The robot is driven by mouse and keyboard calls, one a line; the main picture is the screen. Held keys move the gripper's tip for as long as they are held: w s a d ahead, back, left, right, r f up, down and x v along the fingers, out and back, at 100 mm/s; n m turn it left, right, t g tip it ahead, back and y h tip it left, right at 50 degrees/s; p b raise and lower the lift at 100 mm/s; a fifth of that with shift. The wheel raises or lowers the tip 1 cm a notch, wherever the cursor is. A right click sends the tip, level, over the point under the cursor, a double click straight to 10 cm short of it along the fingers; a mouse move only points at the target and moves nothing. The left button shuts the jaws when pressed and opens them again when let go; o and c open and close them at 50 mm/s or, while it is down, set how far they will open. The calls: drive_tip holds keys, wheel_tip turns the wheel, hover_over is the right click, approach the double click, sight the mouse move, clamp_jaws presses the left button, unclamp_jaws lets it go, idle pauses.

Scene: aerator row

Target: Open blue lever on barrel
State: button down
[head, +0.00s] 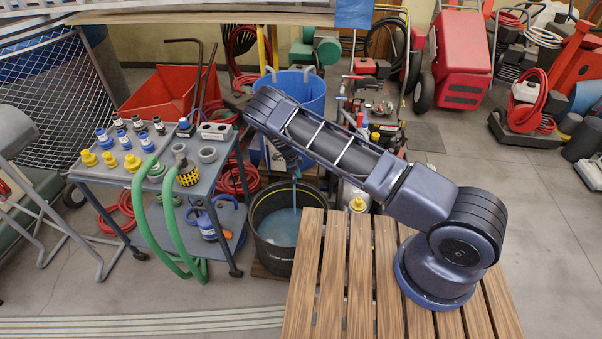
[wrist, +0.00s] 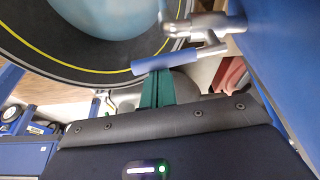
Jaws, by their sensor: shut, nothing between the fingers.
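The blue lever (wrist: 160,63) sits on a metal tap (wrist: 195,27) that comes out of the blue barrel (wrist: 285,50), seen in the wrist view. The barrel also shows in the head view (head: 303,92), behind my arm. My gripper (wrist: 155,78) has green fingers, shut and empty. Their tips overlap the lever's near edge in the wrist view; I cannot tell whether they touch it. In the head view my gripper (head: 294,174) hangs in front of the barrel. A thin pale streak (head: 295,198) runs below it, like water.
A black tub (head: 277,256) with pale blue water stands below the tap. A grey cart (head: 215,180) with fittings and a green hose is on the left. A slatted wooden bench (head: 330,290) lies under my arm's base. Red hoses lie near the cart.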

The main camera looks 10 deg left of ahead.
drive_tip(key=shift+s+a+m, duration=0.15)
drive_tip(key=shift+a+m, duration=0.15)
drive_tip(key=shift+a, duration=0.25)
idle(0.4)
